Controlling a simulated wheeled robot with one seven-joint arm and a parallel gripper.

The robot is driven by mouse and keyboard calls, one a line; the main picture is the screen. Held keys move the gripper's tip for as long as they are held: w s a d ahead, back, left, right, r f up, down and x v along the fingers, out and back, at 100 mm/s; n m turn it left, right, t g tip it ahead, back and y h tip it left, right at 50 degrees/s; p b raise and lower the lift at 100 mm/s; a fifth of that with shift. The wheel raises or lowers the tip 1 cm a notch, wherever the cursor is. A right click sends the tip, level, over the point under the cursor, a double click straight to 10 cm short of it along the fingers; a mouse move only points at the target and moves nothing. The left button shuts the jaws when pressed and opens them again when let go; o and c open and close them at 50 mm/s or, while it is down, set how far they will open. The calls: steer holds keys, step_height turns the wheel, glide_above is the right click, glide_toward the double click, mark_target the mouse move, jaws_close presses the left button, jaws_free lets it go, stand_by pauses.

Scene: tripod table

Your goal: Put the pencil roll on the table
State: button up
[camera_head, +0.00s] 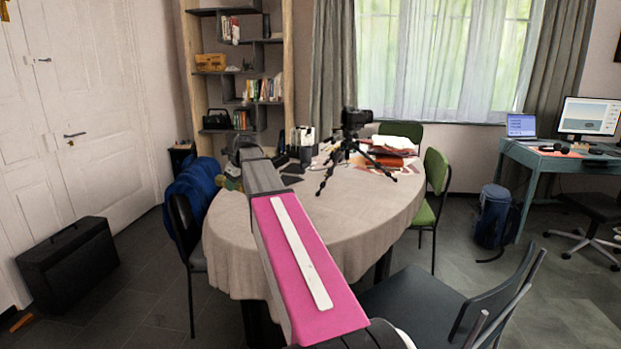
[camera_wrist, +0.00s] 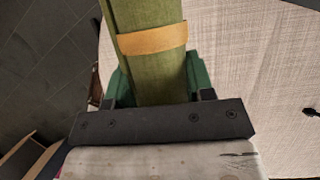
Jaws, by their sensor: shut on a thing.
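The pencil roll (camera_wrist: 150,60) is a green fabric roll with a tan strap around it, in the wrist view. My gripper (camera_wrist: 158,82) is shut on it, with a green finger on each side; the roll's far end runs out of the top of the picture. The table (camera_head: 240,240), oval with a beige cloth, is in the middle of the head view. Its cloth (camera_wrist: 255,70) fills the right of the wrist view, with dark floor at left, so the roll is near the table's edge. In the head view my arm hides most of the gripper; the height above the cloth is unclear.
A camera on a small tripod (camera_head: 350,145) stands on the table, with papers and a red item (camera_head: 390,155) behind it. Dark items and a pen holder (camera_head: 302,140) stand at the back. Chairs surround the table. The front cloth right of my arm is bare.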

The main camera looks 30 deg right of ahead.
steer(key=w+d+f, duration=0.1)
steer(key=d+f, duration=0.1)
steer(key=d, duration=0.1)
steer(key=w+d+f, duration=0.2)
steer(key=d, duration=0.1)
steer(key=w+d+f, duration=0.2)
steer(key=d, duration=0.1)
steer(key=shift+w+d+f, duration=0.1)
steer(key=shift+d+f, duration=0.15)
steer(key=shift+d, duration=0.1)
steer(key=shift+d+f, duration=0.1)
steer(key=shift+f, duration=2)
steer(key=shift+f, duration=0.2)
steer(key=o, duration=1)
steer(key=shift+r, duration=0.15)
steer(key=v, duration=1.2)
steer(key=shift+r, duration=0.1)
